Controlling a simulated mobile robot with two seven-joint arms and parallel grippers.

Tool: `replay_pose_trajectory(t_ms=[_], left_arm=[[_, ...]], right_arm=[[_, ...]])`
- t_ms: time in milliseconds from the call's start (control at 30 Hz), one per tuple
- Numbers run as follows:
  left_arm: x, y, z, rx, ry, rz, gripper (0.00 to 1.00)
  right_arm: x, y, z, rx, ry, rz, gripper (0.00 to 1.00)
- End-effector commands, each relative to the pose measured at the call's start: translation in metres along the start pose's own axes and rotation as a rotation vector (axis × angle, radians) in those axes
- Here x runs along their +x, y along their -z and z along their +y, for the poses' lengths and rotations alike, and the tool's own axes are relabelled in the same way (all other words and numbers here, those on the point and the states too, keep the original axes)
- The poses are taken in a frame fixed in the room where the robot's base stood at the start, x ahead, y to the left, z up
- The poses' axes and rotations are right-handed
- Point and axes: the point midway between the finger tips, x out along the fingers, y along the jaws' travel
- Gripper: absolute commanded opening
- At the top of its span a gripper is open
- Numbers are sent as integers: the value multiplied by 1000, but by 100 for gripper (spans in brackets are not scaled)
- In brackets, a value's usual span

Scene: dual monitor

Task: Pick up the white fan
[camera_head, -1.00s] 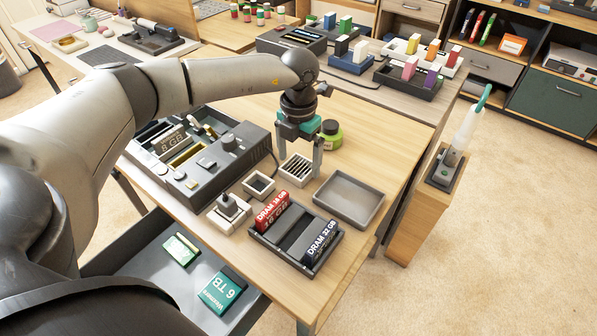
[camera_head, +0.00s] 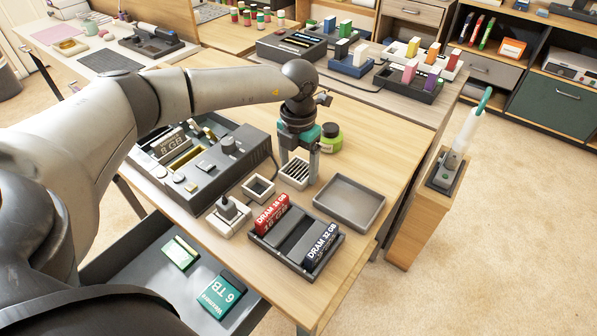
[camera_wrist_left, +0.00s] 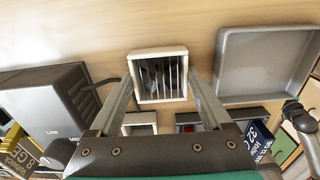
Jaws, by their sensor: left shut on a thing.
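The white fan (camera_head: 293,173), a small square box with a dark slatted front, is on the wooden table beside the grey device. It also shows in the left wrist view (camera_wrist_left: 158,76), between my fingertips. My left gripper (camera_head: 299,172) comes down from above and is shut on the fan, one finger on each side. In the left wrist view the gripper (camera_wrist_left: 161,80) has its fingers against the fan's left and right sides. I cannot tell any gap between fan and table. My right gripper is not in view.
An empty grey tray (camera_head: 371,222) lies to the right, a small white frame (camera_head: 246,187) to the left. A DRAM holder (camera_head: 257,239) is in front. The grey device (camera_head: 216,182) stands left.

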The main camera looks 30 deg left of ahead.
Motion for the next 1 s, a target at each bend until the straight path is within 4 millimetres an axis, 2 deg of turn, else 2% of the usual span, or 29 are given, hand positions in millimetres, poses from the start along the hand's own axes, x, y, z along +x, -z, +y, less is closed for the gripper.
replay_pose_trajectory(t_ms=[33, 167, 200, 467, 633, 767, 1000], left_arm=[[0, 0, 0, 0, 0, 0, 39], [0, 0, 0, 0, 0, 0, 25], [0, 0, 0, 0, 0, -1, 24], [-2, 0, 0, 0, 0, -1, 23], [-10, 0, 0, -1, 0, -1, 23], [-24, 0, 0, 0, 1, -2, 23], [-77, -1, 0, -1, 0, -6, 23]], right_arm=[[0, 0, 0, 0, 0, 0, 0], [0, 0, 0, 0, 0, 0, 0], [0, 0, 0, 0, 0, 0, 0], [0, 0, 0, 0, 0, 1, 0], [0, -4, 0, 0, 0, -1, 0], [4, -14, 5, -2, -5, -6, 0], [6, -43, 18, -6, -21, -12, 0]])
